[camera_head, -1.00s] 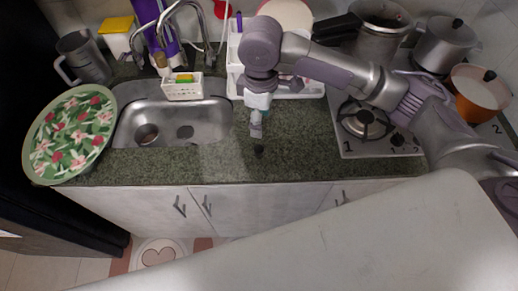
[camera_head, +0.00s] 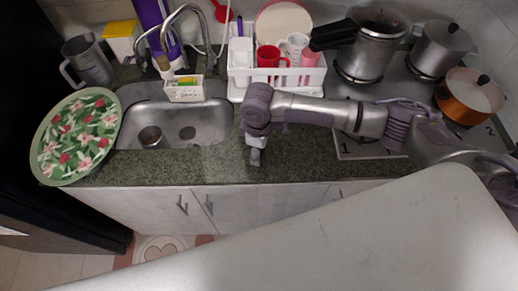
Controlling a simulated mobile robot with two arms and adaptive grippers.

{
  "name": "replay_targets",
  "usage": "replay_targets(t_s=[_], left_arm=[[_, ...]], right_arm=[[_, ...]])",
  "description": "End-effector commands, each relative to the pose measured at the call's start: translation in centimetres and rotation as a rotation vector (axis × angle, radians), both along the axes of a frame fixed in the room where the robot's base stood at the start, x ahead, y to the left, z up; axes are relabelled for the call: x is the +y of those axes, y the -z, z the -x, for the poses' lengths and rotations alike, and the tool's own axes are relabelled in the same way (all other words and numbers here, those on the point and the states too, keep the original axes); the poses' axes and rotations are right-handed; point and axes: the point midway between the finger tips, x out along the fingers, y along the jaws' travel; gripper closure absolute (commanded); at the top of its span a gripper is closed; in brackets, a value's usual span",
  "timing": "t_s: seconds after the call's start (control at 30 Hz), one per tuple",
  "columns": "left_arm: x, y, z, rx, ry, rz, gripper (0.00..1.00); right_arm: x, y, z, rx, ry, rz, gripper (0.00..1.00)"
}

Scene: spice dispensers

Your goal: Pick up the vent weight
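My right gripper (camera_head: 255,158) points down at the green granite counter (camera_head: 215,170), near its front edge and right of the sink. Its fingertips are at or close to the counter surface. They are too small to show whether they are open or shut. The small dark piece that stood on the counter here, likely the vent weight, is hidden now behind or between the fingers. A pressure cooker (camera_head: 366,50) with a black handle stands on the stove at the back. My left gripper is not in view.
A sink (camera_head: 205,112) lies left of my gripper, with a floral plate (camera_head: 75,137) further left. A white dish rack (camera_head: 240,92) with cups stands behind. An orange pot (camera_head: 465,98) and a grey pot (camera_head: 440,48) are at right. The counter front is mostly clear.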

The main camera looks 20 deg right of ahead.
Motion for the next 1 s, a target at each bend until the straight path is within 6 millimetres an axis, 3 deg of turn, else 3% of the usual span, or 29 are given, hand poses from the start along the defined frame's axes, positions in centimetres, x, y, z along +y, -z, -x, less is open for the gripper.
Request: replay_targets(t_s=[0.27, 0.6, 0.63, 1.0], left_arm=[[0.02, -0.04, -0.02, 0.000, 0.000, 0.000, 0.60], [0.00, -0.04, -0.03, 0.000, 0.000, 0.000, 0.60], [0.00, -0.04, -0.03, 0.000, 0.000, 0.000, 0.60], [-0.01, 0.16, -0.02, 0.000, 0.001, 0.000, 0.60]], right_arm=[[0.04, 0.42, 0.03, -0.001, -0.002, -0.001, 0.41], [0.02, 0.37, 0.01, -0.001, -0.001, -0.001, 0.98], [0.02, 0.37, 0.01, -0.001, -0.001, -0.001, 1.00], [0.01, -0.04, -0.06, -0.002, 0.000, -0.001, 1.00]])
